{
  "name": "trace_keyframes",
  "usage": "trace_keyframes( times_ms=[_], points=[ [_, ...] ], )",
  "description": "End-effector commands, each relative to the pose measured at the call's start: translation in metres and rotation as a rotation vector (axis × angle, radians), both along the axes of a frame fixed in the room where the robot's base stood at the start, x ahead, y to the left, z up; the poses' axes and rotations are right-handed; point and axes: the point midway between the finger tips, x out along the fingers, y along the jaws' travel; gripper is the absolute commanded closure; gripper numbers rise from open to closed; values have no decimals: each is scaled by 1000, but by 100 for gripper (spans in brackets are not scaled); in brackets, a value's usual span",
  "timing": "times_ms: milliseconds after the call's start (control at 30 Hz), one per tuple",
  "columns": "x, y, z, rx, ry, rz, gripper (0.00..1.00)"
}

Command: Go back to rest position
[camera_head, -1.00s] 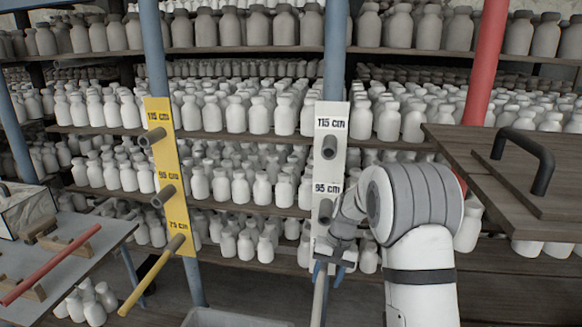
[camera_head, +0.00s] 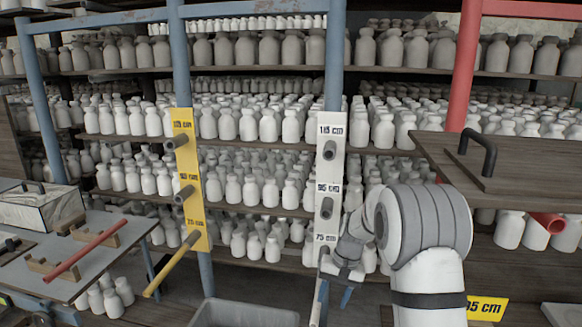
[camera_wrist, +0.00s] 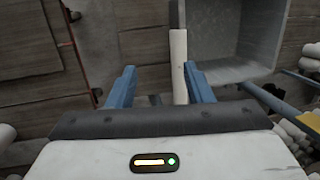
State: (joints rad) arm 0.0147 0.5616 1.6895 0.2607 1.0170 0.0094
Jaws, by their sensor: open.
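My gripper (camera_head: 335,298) is open, its two blue fingers pointing down in front of the white board (camera_head: 328,160), near its 75 cm mark. A pale rod (camera_head: 317,300) sticks out low at the 75 cm level, just left of the fingers in the head view. In the wrist view, the rod (camera_wrist: 179,70) runs beyond the open gripper (camera_wrist: 160,72), close to the right finger. I cannot tell whether it touches that finger. Nothing is visibly gripped.
A yellow board (camera_head: 188,150) carries a yellow rod (camera_head: 172,264) low down. A grey bin (camera_head: 245,315) stands below. A red rod (camera_head: 85,250) rests on wooden supports on the left table (camera_head: 130,228). Shelves of pale bottles fill the back. A wooden lid (camera_head: 500,165) is at right.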

Motion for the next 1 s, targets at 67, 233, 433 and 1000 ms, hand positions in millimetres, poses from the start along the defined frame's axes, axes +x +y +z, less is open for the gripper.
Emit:
trace_keyframes(
  times_ms=[67, 233, 433, 1000],
  points=[
    [-2, -1, 6, -3, -6, 1, 54],
    [-17, -4, 29, -16, -27, 10, 54],
    [-38, -8, 59, -36, -57, 23, 54],
    [-191, -26, 181, -155, -236, 105, 54]
  ],
)
